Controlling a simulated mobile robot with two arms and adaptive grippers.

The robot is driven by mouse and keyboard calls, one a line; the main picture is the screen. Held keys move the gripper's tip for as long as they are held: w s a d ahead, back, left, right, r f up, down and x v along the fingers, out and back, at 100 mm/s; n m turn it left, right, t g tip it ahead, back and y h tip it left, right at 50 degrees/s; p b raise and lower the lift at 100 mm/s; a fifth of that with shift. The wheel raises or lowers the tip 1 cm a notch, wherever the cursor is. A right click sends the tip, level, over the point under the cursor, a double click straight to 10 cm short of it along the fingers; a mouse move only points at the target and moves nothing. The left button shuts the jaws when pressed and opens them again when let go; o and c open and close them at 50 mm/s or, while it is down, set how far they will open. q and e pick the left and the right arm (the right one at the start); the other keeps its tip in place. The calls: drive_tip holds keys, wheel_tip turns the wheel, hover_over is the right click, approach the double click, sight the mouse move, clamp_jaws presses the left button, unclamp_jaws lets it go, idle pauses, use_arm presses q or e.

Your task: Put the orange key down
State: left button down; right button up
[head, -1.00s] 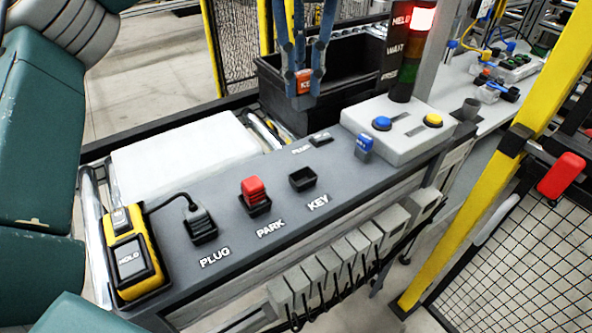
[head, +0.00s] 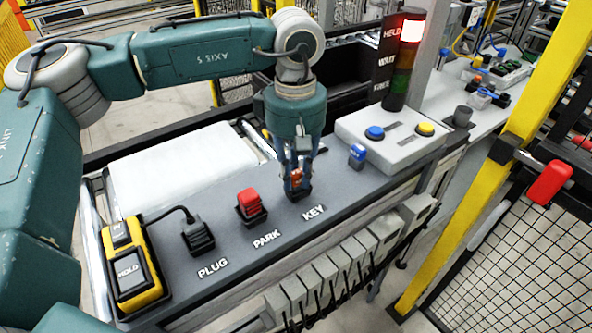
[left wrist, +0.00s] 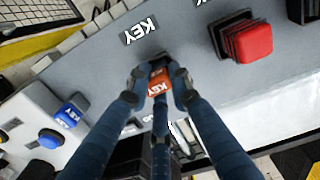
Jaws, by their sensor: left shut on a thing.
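My left gripper (head: 297,185) is shut on the orange key (head: 296,178) at the KEY socket (head: 301,196) of the grey console. In the left wrist view the fingers (left wrist: 157,92) clasp the orange key (left wrist: 159,84) from its sides, and its KEY lettering shows. The key is right at the socket beside the KEY label (left wrist: 139,30). The fingers and key hide most of the socket, so I cannot tell how deep the key sits. My right gripper is not in view.
A red block (head: 249,201) sits in the PARK socket, left of the key. A black plug (head: 198,234) and a yellow HOLD device (head: 133,268) are further left. The stack light (head: 403,60) glows red at HELD.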

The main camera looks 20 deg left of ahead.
sight(296, 173)
use_arm(q)
drive_tip(key=shift+f, duration=0.1)
drive_tip(key=shift+f+b, duration=0.25)
drive_tip(key=shift+b, duration=0.05)
drive_tip(key=c, duration=1.6)
unclamp_jaws()
drive_tip(key=shift+r, duration=0.1)
drive_tip(key=shift+o, duration=0.2)
drive_tip(key=shift+r, duration=0.15)
drive_tip(key=shift+r+p, duration=0.2)
drive_tip(key=shift+p, duration=0.1)
wheel_tip(296, 173, up, 12)
drive_tip(key=b, duration=0.1)
drive_tip(key=shift+f+b, duration=0.15)
drive_tip(key=shift+b, duration=0.25)
